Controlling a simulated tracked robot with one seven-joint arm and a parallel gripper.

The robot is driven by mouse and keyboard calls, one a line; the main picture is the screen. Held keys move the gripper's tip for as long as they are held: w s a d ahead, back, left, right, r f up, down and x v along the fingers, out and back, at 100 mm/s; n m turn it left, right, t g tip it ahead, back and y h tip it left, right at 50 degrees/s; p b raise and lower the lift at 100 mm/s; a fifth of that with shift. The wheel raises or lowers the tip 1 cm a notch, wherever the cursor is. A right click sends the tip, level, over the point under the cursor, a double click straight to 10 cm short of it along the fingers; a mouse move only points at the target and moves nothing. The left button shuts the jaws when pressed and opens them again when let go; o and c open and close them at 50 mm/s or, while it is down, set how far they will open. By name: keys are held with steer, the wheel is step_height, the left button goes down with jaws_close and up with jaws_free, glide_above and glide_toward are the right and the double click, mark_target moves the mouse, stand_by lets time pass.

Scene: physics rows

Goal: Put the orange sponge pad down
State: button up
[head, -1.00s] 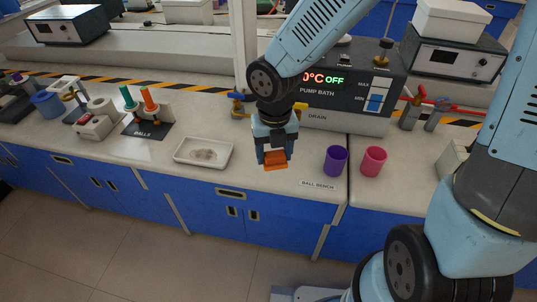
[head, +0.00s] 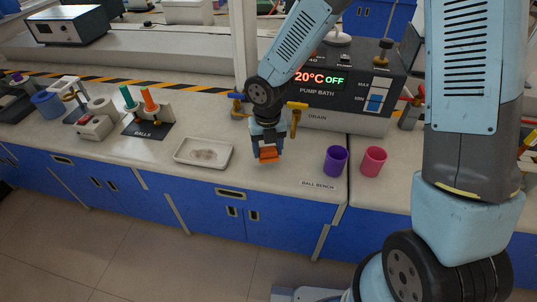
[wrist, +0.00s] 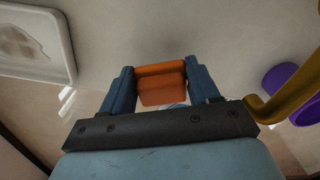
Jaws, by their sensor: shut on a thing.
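The orange sponge pad (head: 268,154) is held between the fingers of my gripper (head: 267,148), over the bench between the white tray and the purple cup. In the wrist view the orange pad (wrist: 161,84) sits between the two blue fingertips, with the pale bench top beyond it. My gripper (wrist: 161,82) is shut on the pad. I cannot tell whether the pad's underside touches the bench top (head: 290,172).
A white tray (head: 180,158) with a brownish patch lies to the left. A purple cup (head: 335,162) and a pink cup (head: 373,161) stand to the right. The pump bath (head: 345,95) and its yellow drain tap (head: 297,106) stand behind. Bare bench lies around the pad.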

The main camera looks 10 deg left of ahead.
mark_target(268, 157)
steer(key=shift+f, duration=1.5)
steer(key=shift+s+f, duration=0.15)
steer(key=shift+f, duration=0.15)
